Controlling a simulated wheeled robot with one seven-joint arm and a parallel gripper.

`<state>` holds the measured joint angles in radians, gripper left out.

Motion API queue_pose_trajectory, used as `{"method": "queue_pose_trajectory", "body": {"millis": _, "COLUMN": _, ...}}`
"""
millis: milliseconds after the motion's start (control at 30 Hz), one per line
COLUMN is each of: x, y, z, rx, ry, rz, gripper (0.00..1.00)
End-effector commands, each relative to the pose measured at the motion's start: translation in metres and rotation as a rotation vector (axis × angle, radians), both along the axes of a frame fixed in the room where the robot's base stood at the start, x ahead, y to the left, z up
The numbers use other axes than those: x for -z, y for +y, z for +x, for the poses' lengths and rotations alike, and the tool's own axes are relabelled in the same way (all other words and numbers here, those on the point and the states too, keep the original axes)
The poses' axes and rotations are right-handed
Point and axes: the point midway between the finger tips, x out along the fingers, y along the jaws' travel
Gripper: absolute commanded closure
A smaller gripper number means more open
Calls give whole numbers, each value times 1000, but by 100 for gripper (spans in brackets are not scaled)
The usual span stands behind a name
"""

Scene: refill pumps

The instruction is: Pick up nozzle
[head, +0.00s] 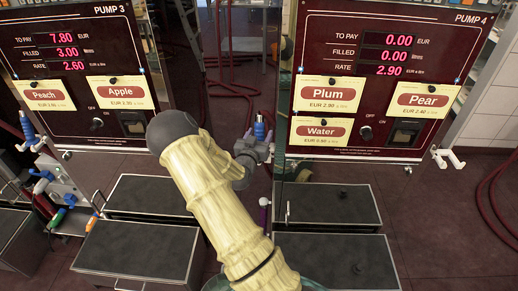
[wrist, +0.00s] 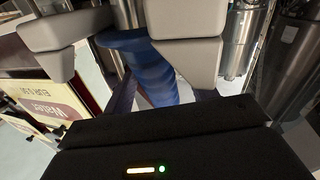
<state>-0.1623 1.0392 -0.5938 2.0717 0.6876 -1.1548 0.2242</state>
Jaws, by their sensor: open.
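A blue nozzle (head: 260,130) stands upright between the Pump 3 and Pump 4 panels, at the left edge of Pump 4. In the wrist view the blue nozzle (wrist: 145,65) shows between the two grey fingers, closer to the right one. My gripper (head: 258,150) is at the nozzle, at the far end of my cream-sleeved arm. In the wrist view my gripper (wrist: 128,62) is open, with its fingers apart. I cannot tell whether a finger touches the nozzle. Its lower part is partly hidden.
Pump 3 (head: 75,123) is on the left and Pump 4 (head: 420,138) on the right. Another blue nozzle (head: 28,130) hangs at far left. Dark-topped boxes (head: 330,203) stand below the pumps. An empty-looking white holder (head: 447,157) is right of Pump 4. Red hoses (head: 497,205) lie around.

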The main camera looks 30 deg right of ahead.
Motion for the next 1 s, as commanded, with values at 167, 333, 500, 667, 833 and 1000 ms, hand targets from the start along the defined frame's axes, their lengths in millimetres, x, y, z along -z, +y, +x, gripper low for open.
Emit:
{"method": "queue_pose_trajectory", "body": {"millis": 167, "x": 0, "y": -1, "z": 0, "rx": 1, "ry": 0, "rz": 0, "gripper": 72}}
{"method": "queue_pose_trajectory", "body": {"millis": 333, "x": -1, "y": -1, "z": 0, "rx": 2, "ry": -1, "rz": -2, "gripper": 96}}
{"method": "queue_pose_trajectory", "body": {"millis": 500, "x": -1, "y": -1, "z": 0, "rx": 2, "ry": -1, "rz": -1, "gripper": 96}}
{"method": "queue_pose_trajectory", "body": {"millis": 667, "x": -10, "y": -1, "z": 0, "rx": 2, "ry": -4, "rz": -1, "gripper": 96}}
{"method": "queue_pose_trajectory", "body": {"millis": 833, "x": -35, "y": -1, "z": 0, "rx": 2, "ry": -7, "rz": 0, "gripper": 96}}
{"method": "queue_pose_trajectory", "body": {"millis": 1000, "x": -69, "y": -1, "z": 0, "rx": 2, "ry": -7, "rz": 0, "gripper": 96}}
